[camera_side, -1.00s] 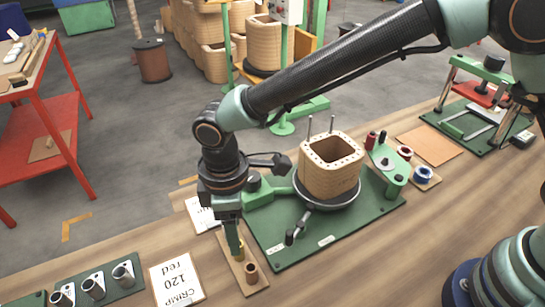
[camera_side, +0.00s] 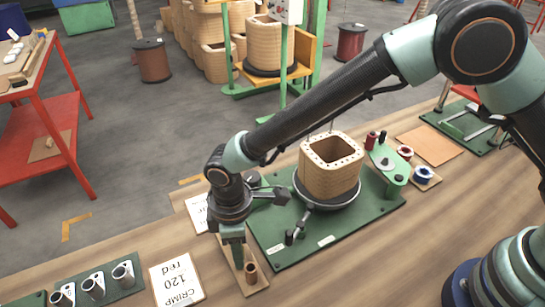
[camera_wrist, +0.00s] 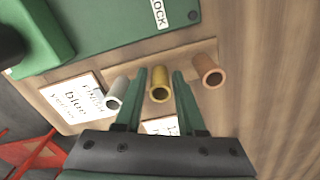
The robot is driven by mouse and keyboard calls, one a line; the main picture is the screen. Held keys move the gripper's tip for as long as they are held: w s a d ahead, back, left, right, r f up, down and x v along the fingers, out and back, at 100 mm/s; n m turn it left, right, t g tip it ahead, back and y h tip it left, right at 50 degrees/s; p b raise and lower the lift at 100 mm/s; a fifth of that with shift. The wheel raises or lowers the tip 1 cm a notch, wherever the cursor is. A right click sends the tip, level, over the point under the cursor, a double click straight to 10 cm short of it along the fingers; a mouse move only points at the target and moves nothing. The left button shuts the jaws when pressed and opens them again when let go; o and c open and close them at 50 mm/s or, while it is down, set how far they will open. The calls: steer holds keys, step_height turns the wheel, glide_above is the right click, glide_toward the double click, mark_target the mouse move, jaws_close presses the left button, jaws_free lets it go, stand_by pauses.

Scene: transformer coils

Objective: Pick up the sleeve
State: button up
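Three sleeves stand on a narrow wooden board (camera_side: 262,283): a silver one (camera_wrist: 117,93), a brass one (camera_wrist: 160,86) and a copper one (camera_wrist: 208,71). The copper sleeve also shows in the side view (camera_side: 251,272). My gripper (camera_wrist: 159,72) is open, its two green fingers one on each side of the brass sleeve, with gaps visible in the wrist view. In the side view my gripper (camera_side: 237,262) points down over the board and hides the brass and silver sleeves.
A green base plate (camera_side: 275,250) with a wooden coil former (camera_side: 330,168) is close right of my gripper. A CRIMP 120 red card (camera_side: 177,280) lies to the left, beside a green rack (camera_side: 105,286) with several metal crimps. Bare wood lies in front.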

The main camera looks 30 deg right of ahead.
jaws_close()
step_height(320, 180, up, 20)
stand_by(0.5)
